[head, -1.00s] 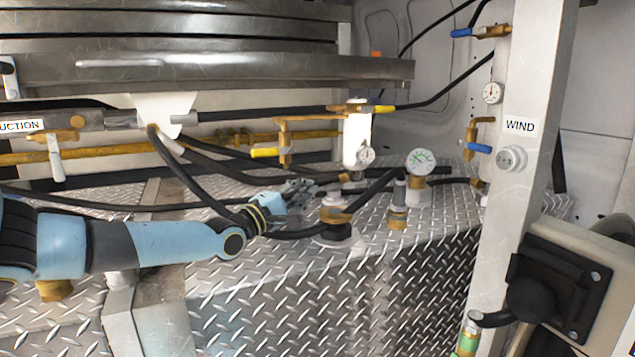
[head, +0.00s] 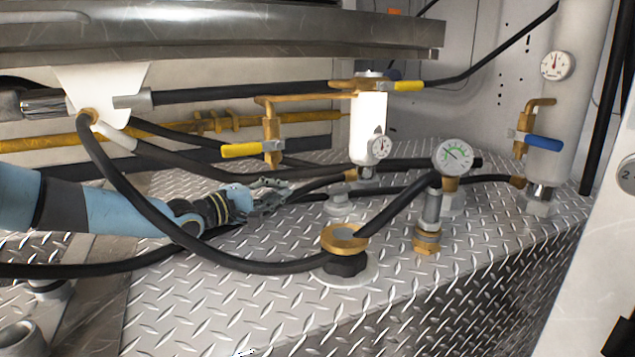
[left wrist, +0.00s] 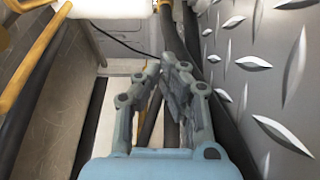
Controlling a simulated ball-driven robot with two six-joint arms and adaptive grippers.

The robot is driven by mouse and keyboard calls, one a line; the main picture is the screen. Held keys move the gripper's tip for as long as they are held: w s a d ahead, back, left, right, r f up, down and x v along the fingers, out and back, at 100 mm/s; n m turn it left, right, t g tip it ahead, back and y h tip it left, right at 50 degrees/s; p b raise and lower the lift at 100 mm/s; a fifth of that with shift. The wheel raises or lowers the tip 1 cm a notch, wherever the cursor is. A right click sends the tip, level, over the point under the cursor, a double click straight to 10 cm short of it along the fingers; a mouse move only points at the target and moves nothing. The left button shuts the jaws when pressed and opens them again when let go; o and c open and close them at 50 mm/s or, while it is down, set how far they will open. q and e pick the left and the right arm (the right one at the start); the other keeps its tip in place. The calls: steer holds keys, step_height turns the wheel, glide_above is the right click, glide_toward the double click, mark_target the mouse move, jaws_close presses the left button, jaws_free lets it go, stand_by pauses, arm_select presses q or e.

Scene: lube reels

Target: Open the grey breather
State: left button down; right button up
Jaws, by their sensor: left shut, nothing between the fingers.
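A low grey fitting (head: 342,202) with a small knob stands on the tread-plate tank top in the head view. It may be the grey breather, but I cannot tell for sure. My left gripper (head: 284,188) is just left of it, reaching in from the left behind a thick black hose. Its fingers are shut and empty, and apart from the fitting as far as I can see. In the left wrist view the fingers (left wrist: 166,72) point at black hoses, with the tread plate on the right; no breather is clear there. My right gripper is not in view.
A grey cylinder on a brass base (head: 430,212) and a gauge (head: 453,156) stand to the right. Yellow-handled valves (head: 241,150) and a white filter (head: 368,125) are behind.

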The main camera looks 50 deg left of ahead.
mark_target(339, 193)
arm_select(q)
steer(key=shift+w, duration=0.3)
steer(key=w+b, duration=0.2)
steer(key=w, duration=0.1)
steer(key=w+b, duration=0.6)
steer(key=shift+w+a+f, duration=0.2)
steer(key=shift+a+f, duration=0.05)
steer(key=shift+f, duration=0.05)
steer(key=d+p, duration=0.1)
steer(key=p, duration=0.1)
steer(key=s+d+r+p, duration=0.1)
steer(key=shift+d+r+p, duration=0.1)
steer(key=shift+d+p, duration=0.2)
steer(key=shift+p, duration=0.05)
steer(key=shift+d+p, duration=0.4)
steer(key=shift+d, duration=0.1)
steer(key=shift+s+d+f, duration=0.1)
steer(key=shift+d+f, duration=0.05)
steer(key=shift+f, duration=0.1)
